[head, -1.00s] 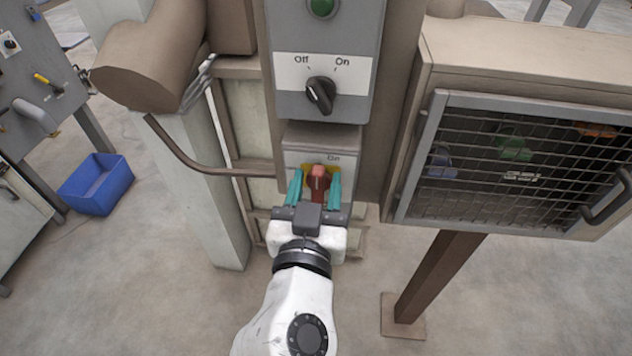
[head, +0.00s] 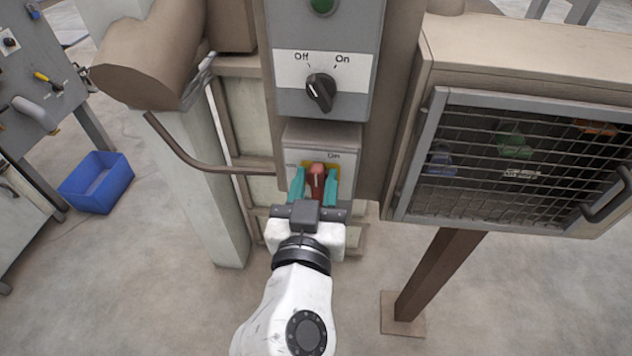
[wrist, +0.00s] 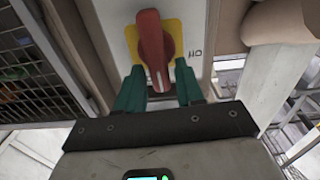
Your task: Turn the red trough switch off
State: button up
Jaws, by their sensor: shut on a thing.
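The red trough switch (head: 317,178) is a red rotary handle on a yellow plate, on the front of a small grey box (head: 345,155) low on the column. Its handle stands about upright in the head view. A label near its top right seems to read "On". My gripper (head: 314,186) has its teal fingers on either side of the red handle and is shut on it. In the wrist view the red handle (wrist: 154,50) stands nearly upright with a pale line at its near end, between the fingers (wrist: 155,85). The fingers hide part of the yellow plate.
Above is a grey panel with a black Off/On knob (head: 320,92) and a green button (head: 322,5). A mesh-fronted cabinet (head: 520,165) stands close on the right. A bent brown pipe (head: 205,163) runs on the left. A blue bin (head: 96,183) sits on the floor.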

jog(key=n, duration=0.2)
jog(key=a+n, duration=0.1)
jog(key=n, duration=0.1)
jog(key=shift+f+n, duration=0.15)
jog(key=shift+n, duration=0.15)
jog(key=shift+a+f+n+p, duration=0.15)
jog(key=shift+f+n+p, duration=0.4)
jog(key=shift+n, duration=1.55)
jog(key=shift+a+f+n+p, duration=0.15)
jog(key=shift+n+p, duration=0.75)
jog(key=shift+n, duration=1.2)
jog(key=shift+a+f+n+p, duration=0.25)
jog(key=shift+n+p, duration=0.45)
jog(key=shift+n, duration=1.4)
jog(key=shift+d+f, duration=0.1)
jog(key=o, duration=0.7)
jog(key=shift+o, duration=0.2)
